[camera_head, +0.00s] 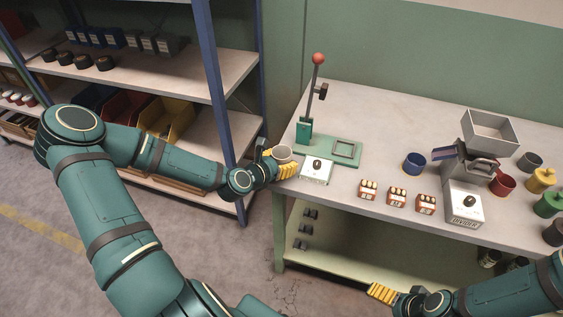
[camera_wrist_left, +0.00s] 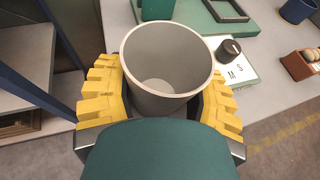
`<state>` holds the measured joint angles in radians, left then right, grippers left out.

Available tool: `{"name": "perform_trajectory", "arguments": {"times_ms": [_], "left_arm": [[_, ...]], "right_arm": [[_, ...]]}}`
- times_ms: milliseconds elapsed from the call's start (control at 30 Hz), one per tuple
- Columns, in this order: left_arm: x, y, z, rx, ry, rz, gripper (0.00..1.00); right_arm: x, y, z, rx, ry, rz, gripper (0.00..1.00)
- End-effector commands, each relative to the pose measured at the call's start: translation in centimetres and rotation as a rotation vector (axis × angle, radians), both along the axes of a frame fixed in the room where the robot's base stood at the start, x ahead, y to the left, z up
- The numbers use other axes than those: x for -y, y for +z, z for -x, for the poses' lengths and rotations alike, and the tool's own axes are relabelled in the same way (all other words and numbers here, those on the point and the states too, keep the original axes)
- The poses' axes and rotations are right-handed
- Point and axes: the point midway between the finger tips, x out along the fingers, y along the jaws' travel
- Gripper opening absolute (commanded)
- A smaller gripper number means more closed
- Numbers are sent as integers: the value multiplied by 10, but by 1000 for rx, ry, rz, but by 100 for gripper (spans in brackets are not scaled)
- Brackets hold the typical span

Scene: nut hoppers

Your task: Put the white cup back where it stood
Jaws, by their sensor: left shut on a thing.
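The white cup (camera_head: 282,154) looks pale grey-white and is empty. It is upright at the left end of the table, next to a white box with a black knob (camera_head: 316,170). My left gripper (camera_head: 281,168) is shut on it. In the left wrist view the cup (camera_wrist_left: 167,62) stands between the yellow fingers of the left gripper (camera_wrist_left: 166,98), one on each side. Whether its base touches anything is hidden. My right gripper (camera_head: 384,293) is low in front of the table, with nothing seen in it; its opening is unclear.
A lever press (camera_head: 304,130) with a red knob and a green plate stands behind the cup. A blue cup (camera_head: 414,163), small brown blocks (camera_head: 397,197) and a grey hopper (camera_head: 490,132) are to the right. A shelf rack (camera_head: 212,90) is close on the left.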

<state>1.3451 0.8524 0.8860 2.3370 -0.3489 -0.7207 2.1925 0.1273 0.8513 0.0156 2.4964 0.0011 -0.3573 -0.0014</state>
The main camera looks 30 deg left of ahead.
Motion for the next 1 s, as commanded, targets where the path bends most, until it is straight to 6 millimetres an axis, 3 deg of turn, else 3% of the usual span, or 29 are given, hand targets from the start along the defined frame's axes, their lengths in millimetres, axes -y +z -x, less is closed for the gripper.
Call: {"name": "perform_trajectory", "arguments": {"times_ms": [167, 200, 267, 667, 1000], "left_arm": [[0, -4, 0, -1, 0, 1, 20], [0, -3, 0, -1, 0, 1, 72], [0, -3, 0, -1, 0, 0, 89], [0, 2, 1, -1, 0, 0, 89], [-7, 23, 52, -3, 4, 1, 89]], "right_arm": [[0, -1, 0, 0, 0, 0, 100], [0, -1, 0, 0, 0, 0, 100], [0, -1, 0, 0, 0, 0, 100], [0, 1, 0, 0, 0, 0, 100], [0, 18, 3, -8, 2, -1, 100]]}}
